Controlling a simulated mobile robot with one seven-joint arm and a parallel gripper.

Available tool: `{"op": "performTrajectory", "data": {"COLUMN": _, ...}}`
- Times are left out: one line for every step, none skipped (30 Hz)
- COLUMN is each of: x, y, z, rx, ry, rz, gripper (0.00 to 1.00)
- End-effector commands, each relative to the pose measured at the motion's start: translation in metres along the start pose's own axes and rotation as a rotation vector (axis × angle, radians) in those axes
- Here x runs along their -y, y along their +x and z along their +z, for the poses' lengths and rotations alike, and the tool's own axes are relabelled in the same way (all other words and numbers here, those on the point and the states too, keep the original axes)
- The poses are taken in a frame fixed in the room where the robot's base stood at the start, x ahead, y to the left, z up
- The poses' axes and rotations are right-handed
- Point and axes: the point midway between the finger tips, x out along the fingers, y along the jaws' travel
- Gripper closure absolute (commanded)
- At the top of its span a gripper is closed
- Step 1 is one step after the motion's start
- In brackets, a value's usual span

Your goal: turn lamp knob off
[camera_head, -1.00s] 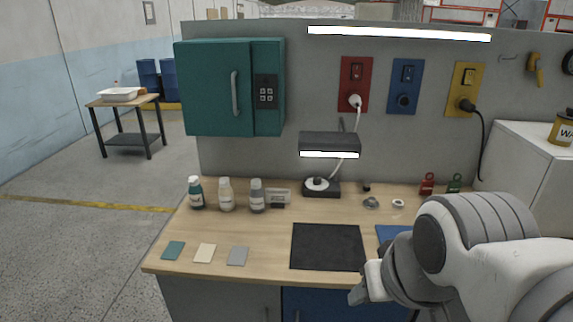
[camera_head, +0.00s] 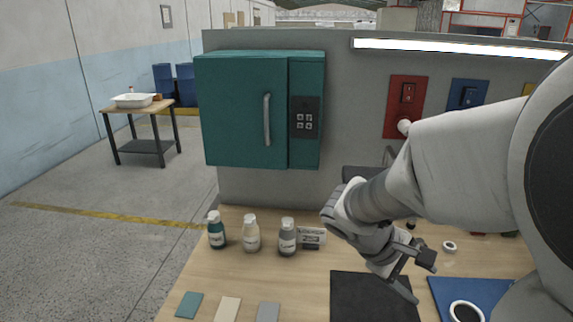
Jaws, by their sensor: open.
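The desk lamp is mostly hidden behind my arm; a dark piece of its head (camera_head: 362,173) shows above my wrist. Its base and knob are hidden behind my wrist and gripper. My gripper (camera_head: 415,276) is open and empty, with its two fingers apart and pointing down to the right. It is in front of the lamp's place, over the workbench near the back edge of a black mat (camera_head: 372,300). I cannot tell whether it touches anything.
Several bottles, including a teal one (camera_head: 217,232) and a grey one (camera_head: 287,238), stand left of my gripper beside a small display box (camera_head: 312,237). A teal cabinet (camera_head: 245,110) hangs on the panel. A mug (camera_head: 465,312) stands on a blue mat (camera_head: 442,290). A white ring (camera_head: 450,247) lies right.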

Motion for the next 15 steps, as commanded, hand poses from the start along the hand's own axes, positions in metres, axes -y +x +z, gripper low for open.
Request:
{"op": "performTrajectory", "data": {"x": -0.006, "y": 0.007, "z": -0.009, "rx": 0.042, "ry": -0.069, "rz": 0.056, "gripper": 0.31}}
{"op": "performTrajectory", "data": {"x": -0.011, "y": 0.011, "z": -0.015, "rx": 0.064, "ry": -0.106, "rz": 0.091, "gripper": 0.31}}
{"op": "performTrajectory", "data": {"x": -0.017, "y": 0.016, "z": -0.022, "rx": 0.09, "ry": -0.157, "rz": 0.139, "gripper": 0.31}}
{"op": "performTrajectory", "data": {"x": -0.022, "y": 0.02, "z": -0.028, "rx": 0.109, "ry": -0.195, "rz": 0.176, "gripper": 0.31}}
{"op": "performTrajectory", "data": {"x": -0.026, "y": 0.023, "z": -0.035, "rx": 0.127, "ry": -0.234, "rz": 0.214, "gripper": 0.31}}
{"op": "performTrajectory", "data": {"x": -0.031, "y": 0.027, "z": -0.044, "rx": 0.151, "ry": -0.287, "rz": 0.264, "gripper": 0.31}}
{"op": "performTrajectory", "data": {"x": -0.035, "y": 0.03, "z": -0.051, "rx": 0.166, "ry": -0.326, "rz": 0.302, "gripper": 0.31}}
{"op": "performTrajectory", "data": {"x": -0.038, "y": 0.032, "z": -0.059, "rx": 0.18, "ry": -0.365, "rz": 0.341, "gripper": 0.31}}
{"op": "performTrajectory", "data": {"x": -0.042, "y": 0.035, "z": -0.07, "rx": 0.2, "ry": -0.419, "rz": 0.394, "gripper": 0.31}}
{"op": "performTrajectory", "data": {"x": -0.044, "y": 0.037, "z": -0.079, "rx": 0.213, "ry": -0.459, "rz": 0.433, "gripper": 0.31}}
{"op": "performTrajectory", "data": {"x": -0.046, "y": 0.039, "z": -0.088, "rx": 0.224, "ry": -0.5, "rz": 0.473, "gripper": 0.31}}
{"op": "performTrajectory", "data": {"x": -0.049, "y": 0.042, "z": -0.101, "rx": 0.238, "ry": -0.555, "rz": 0.526, "gripper": 0.31}}
{"op": "performTrajectory", "data": {"x": -0.049, "y": 0.044, "z": -0.111, "rx": 0.248, "ry": -0.597, "rz": 0.568, "gripper": 0.31}}
{"op": "performTrajectory", "data": {"x": -0.05, "y": 0.045, "z": -0.121, "rx": 0.256, "ry": -0.639, "rz": 0.609, "gripper": 0.31}}
{"op": "performTrajectory", "data": {"x": -0.05, "y": 0.047, "z": -0.135, "rx": 0.264, "ry": -0.693, "rz": 0.664, "gripper": 0.31}}
